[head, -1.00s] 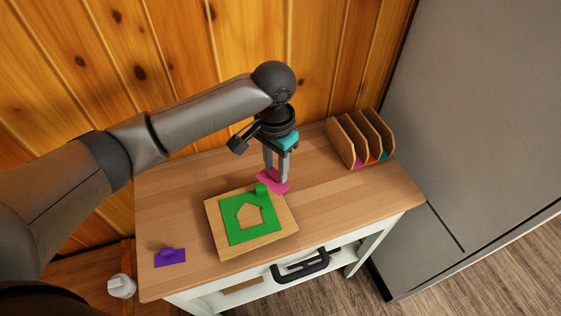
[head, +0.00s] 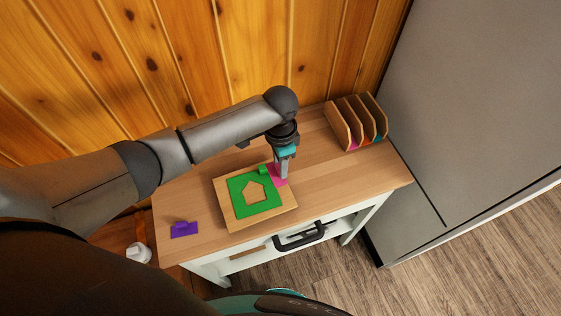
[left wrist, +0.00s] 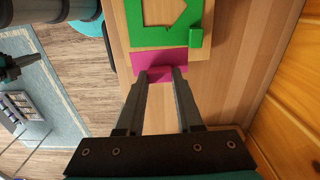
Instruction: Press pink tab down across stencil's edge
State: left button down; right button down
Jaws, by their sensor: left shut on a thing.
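The green stencil (head: 235,188) with a house-shaped cutout and a small knob lies on a wooden board (head: 287,215). The pink tab (head: 279,181) is at the stencil's upper right corner in the head view, partly hidden by my gripper. In the left wrist view the pink tab (left wrist: 165,58) lies along the green stencil's (left wrist: 136,30) near edge; whether it overlaps the green is unclear. My left gripper (head: 282,175) points down, its fingers (left wrist: 160,76) shut on the raised part of the pink tab. My right gripper is not seen.
A purple tab (head: 184,230) lies on the table (head: 335,178) to the left of the board. A wooden rack (head: 341,125) with coloured pieces stands at the back right. A white bottle (head: 139,252) is beside the table's left end. Table space right of the board is clear.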

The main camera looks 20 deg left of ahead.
pick_arm(q)
jog(key=shift+r, duration=0.1)
jog(key=shift+f+b, duration=2.25)
jog(key=shift+f, duration=1.65)
jog(key=shift+f, duration=0.25)
grip_release()
jog(key=shift+r, duration=0.15)
notch_tip(320, 180, up, 7)
jog(key=p, duration=0.7)
